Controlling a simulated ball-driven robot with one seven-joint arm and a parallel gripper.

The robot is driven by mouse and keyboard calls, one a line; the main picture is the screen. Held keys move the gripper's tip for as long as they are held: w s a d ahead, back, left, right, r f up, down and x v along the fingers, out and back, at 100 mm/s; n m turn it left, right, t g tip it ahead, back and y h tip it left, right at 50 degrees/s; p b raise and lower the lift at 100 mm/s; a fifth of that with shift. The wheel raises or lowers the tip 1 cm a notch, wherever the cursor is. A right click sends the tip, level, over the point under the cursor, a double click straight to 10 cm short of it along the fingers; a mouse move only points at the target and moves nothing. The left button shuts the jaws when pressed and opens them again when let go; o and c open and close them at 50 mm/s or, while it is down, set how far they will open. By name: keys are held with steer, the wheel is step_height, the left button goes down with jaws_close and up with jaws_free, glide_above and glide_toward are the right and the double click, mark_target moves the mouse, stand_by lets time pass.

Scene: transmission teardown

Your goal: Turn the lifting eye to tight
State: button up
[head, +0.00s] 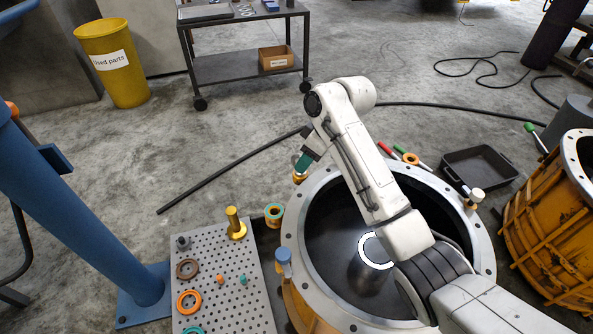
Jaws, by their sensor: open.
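My gripper (302,168), with a teal part at its end, points down at the upper left rim of the round housing (290,222). It is open. A small orange-gold piece (299,178) sits right below it at the rim; it may be the lifting eye, but it is too small and partly covered to be sure. I cannot tell whether the fingers are around it or only above it. How far it is screwed in does not show.
A perforated plate (250,300) with rings and a yellow flanged post (235,225) lies left of the housing. A blue column (80,215) stands farther left. A black tray (480,166), a cart (235,66) and a yellow bin (113,65) stand around. Cables cross the floor.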

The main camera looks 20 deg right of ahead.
steer(key=b, duration=0.2)
glide_toward(294, 165)
steer(key=shift+n, duration=0.4)
steer(key=b+x, duration=0.2)
steer(key=x, duration=0.2)
steer(key=b+x, duration=0.3)
steer(key=x, duration=0.1)
steer(key=shift+w+d+f, duration=0.15)
steer(key=shift+w, duration=0.15)
steer(key=shift+c, duration=0.3)
jaws_close()
